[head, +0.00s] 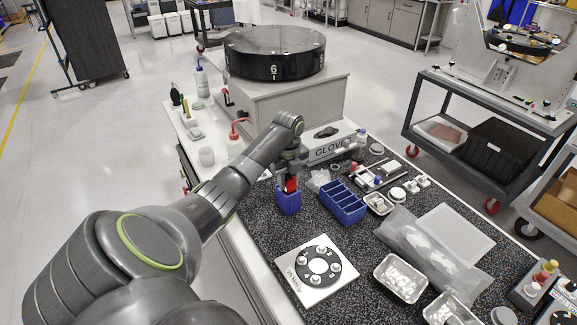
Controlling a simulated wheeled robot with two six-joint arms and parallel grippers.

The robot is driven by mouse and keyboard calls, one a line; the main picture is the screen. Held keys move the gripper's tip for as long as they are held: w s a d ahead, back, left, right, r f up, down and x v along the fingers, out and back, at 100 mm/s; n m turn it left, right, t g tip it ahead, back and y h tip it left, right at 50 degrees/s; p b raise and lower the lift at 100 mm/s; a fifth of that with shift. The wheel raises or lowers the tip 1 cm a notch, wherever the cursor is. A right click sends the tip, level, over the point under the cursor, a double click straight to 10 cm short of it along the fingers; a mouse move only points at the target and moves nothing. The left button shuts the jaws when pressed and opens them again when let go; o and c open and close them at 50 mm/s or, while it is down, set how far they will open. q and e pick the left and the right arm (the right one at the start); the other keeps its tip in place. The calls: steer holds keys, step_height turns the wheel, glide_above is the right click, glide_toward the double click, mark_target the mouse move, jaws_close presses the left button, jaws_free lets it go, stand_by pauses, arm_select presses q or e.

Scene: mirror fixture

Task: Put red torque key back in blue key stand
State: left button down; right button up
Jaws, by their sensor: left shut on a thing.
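The blue key stand (288,204) stands upright on the black speckled mat near its left edge. The red torque key (291,184) shows as a short red part right at the top of the stand. My left arm comes in from the left, and its gripper (290,174) points down over the stand, shut on the red torque key. The key's lower end is hidden, so I cannot tell how deep it sits in the stand. The fingertips are small and partly hidden. My right gripper is not in view.
A blue divided bin (342,203) stands close to the right of the stand. A white plate with a black ring (318,268) lies in front. A glove box (333,144) is behind. Metal trays (401,278) and a clear bag (428,250) lie to the right.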

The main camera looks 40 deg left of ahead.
arm_select(q)
steer(key=shift+f, duration=0.25)
stand_by(0.3)
steer(key=c, duration=1)
jaws_free()
steer(key=shift+o, duration=0.2)
